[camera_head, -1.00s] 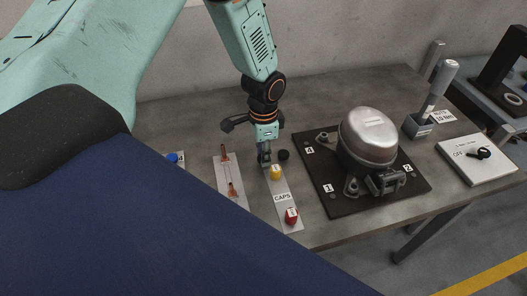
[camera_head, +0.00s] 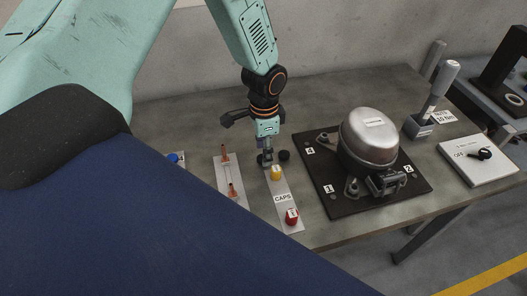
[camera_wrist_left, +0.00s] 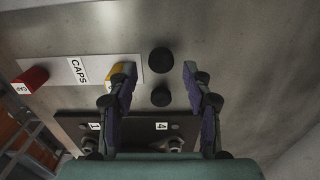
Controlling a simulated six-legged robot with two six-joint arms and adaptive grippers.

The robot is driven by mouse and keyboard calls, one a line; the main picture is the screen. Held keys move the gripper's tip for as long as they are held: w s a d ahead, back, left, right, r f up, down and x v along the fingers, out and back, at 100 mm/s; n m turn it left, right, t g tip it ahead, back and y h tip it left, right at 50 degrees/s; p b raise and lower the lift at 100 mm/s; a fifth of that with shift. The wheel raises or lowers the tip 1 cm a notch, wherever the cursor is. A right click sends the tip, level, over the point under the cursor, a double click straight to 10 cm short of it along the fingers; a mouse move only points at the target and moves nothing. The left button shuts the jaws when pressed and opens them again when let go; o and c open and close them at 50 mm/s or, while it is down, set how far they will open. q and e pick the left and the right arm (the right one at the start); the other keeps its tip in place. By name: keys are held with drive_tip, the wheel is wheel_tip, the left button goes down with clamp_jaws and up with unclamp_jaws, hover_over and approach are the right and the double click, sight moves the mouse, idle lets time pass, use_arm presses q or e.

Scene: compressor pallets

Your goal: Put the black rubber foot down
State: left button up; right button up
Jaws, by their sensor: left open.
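My left gripper (camera_head: 267,153) is open and points down above the back end of the caps strip. In the wrist view its two fingers (camera_wrist_left: 159,72) are spread, with nothing held between them. One black rubber foot (camera_head: 263,161) is on the table just under the fingers; in the wrist view it appears as a dark disc (camera_wrist_left: 161,60) between the fingertips. A second black foot (camera_head: 284,155) sits beside it, nearer the compressor mat, and also shows in the wrist view (camera_wrist_left: 160,97). The two feet are apart. My right gripper is not in view.
A yellow cap (camera_head: 276,173) stands close to the fingers, and a red cap (camera_head: 291,216) at the strip's front. The compressor (camera_head: 369,138) rests on a dark numbered mat (camera_head: 336,205) to the right. A strip with copper-coloured parts (camera_head: 228,170) lies left.

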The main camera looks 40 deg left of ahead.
use_arm(q)
wheel_tip(320, 180, up, 11)
drive_tip(key=shift+f, duration=0.2)
drive_tip(key=shift+s, duration=0.1)
